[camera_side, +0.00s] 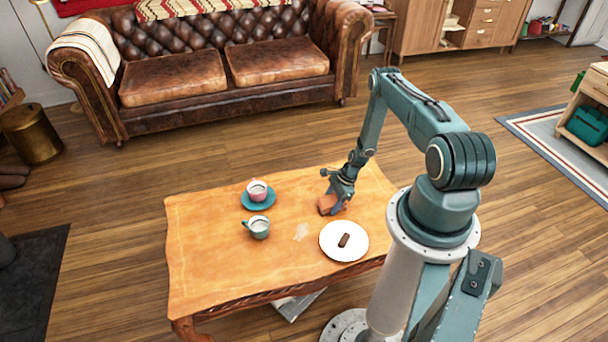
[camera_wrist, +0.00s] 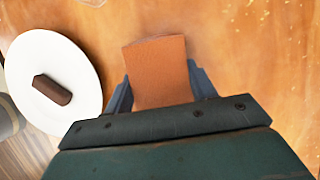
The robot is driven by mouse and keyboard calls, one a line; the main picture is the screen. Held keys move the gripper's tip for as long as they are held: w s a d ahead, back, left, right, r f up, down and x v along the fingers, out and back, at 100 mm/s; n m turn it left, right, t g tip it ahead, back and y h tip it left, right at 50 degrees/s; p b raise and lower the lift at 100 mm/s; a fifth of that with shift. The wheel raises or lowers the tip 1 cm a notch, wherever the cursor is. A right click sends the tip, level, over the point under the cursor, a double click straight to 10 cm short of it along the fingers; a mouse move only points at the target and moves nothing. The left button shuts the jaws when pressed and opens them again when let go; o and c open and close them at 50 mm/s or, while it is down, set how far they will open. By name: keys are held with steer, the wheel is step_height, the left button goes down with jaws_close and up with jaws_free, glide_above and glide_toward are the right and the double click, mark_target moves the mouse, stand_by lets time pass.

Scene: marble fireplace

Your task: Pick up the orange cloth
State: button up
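The orange cloth (camera_side: 331,204) is a small folded block at the right part of the wooden table, beyond the white plate. My gripper (camera_side: 340,192) is down at it, pointing at the tabletop. In the wrist view the cloth (camera_wrist: 158,72) lies between the two spread blue-grey fingers of my gripper (camera_wrist: 160,88), one along each side. The cloth nearly fills the gap. I cannot tell whether the fingers press on it. Its near end is hidden by the gripper body. It looks to be at table level.
A white plate (camera_side: 329,248) with a dark brown bar (camera_side: 344,240) stands close to the cloth. The left part of the table (camera_side: 200,255) is clear.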

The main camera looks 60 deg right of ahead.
mark_target(332, 200)
steer(key=shift+c, duration=1.4)
steer(key=shift+r, duration=0.15)
step_height(332, 200, up, 20)
steer(key=shift+r, duration=0.1)
steer(key=shift+o, duration=0.9)
steer(key=shift+c, duration=0.4)
